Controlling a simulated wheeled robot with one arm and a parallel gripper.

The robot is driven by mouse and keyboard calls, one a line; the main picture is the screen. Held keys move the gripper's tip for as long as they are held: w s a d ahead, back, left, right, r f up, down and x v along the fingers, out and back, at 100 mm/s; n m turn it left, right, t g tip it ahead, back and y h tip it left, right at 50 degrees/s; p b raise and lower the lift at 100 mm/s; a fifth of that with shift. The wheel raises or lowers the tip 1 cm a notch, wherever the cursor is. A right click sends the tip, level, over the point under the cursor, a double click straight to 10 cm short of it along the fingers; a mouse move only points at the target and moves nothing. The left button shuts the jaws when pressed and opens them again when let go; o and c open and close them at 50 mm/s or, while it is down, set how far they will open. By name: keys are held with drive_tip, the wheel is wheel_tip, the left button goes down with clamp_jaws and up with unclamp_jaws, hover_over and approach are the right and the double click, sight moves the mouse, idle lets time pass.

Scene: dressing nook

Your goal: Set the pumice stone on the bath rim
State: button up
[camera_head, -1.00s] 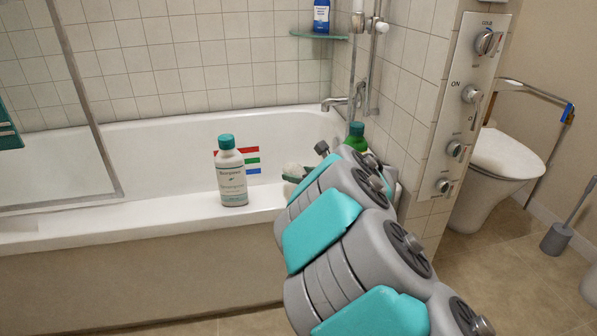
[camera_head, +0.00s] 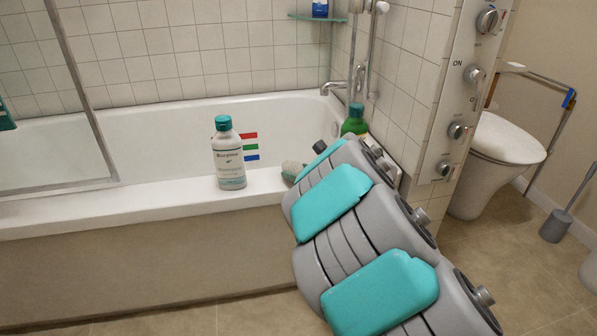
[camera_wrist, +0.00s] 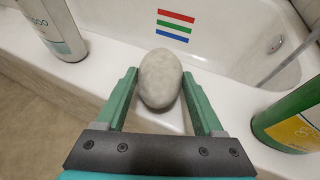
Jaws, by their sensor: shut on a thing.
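The pumice stone (camera_wrist: 160,78) is a pale grey, egg-shaped stone. My gripper (camera_wrist: 159,73) is shut on it, with one green finger on each side. In the head view the stone (camera_head: 292,168) shows just left of my wrist, which hides part of it. The white bath rim (camera_head: 120,215) runs along the front of the tub. The stone is over the rim's right part, low; I cannot tell whether it touches the rim.
A white bottle with a teal cap (camera_head: 228,155) stands on the rim left of the stone. A green bottle (camera_head: 355,122) stands to the right, near the tiled wall. A striped red, green and blue mark (camera_wrist: 175,26) is on the tub's inner wall.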

drive_tip(key=shift+f+b, duration=0.55)
drive_tip(key=shift+b, duration=0.1)
drive_tip(key=o, duration=1.5)
drive_tip(key=shift+s+d, duration=0.1)
